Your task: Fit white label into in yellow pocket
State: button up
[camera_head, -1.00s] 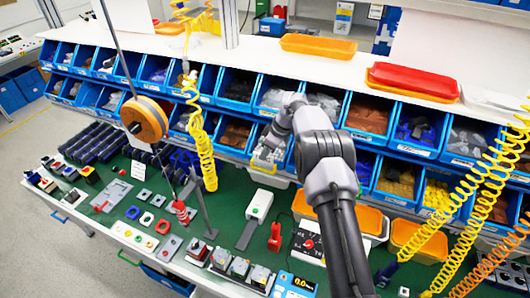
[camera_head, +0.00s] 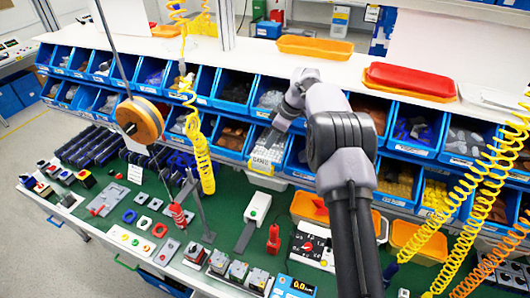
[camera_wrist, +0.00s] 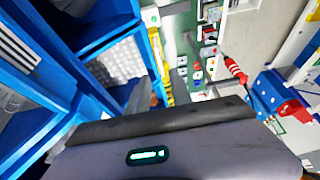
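My arm reaches up over the bench to the blue bins. My gripper (camera_head: 282,121) is at the front of a lower bin of white pieces (camera_head: 268,148), but its fingers are too small or hidden to read. I cannot single out one white label, nor make out a yellow pocket for certain.
Blue bins stand in two rows along the back. Yellow coiled hoses hang at left (camera_head: 202,150) and right (camera_head: 470,190). An orange reel (camera_head: 140,120) hangs at left.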

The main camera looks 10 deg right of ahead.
jog(key=s+a+r+m+t+h, duration=0.1)
jog(key=s+a+r+m, duration=0.15)
jog(key=s+r, duration=0.6)
jog(key=s+a+r+m, duration=0.2)
jog(key=s+r+m, duration=0.3)
jog(key=r, duration=0.6)
jog(key=s+a+r+m+t, duration=0.1)
jog(key=s+m, duration=0.1)
jog(key=s, duration=0.7)
jog(key=s+a+r+m, duration=0.1)
jog(key=s+r, duration=0.1)
jog(key=s, duration=0.6)
jog(key=s+f+m+t, duration=0.1)
jog(key=s+f+m, duration=0.4)
jog(key=s, duration=0.8)
jog(key=shift+s+a+f+h, duration=0.15)
jog(key=shift+a+f+h, duration=0.25)
jog(key=shift+f, duration=0.45)
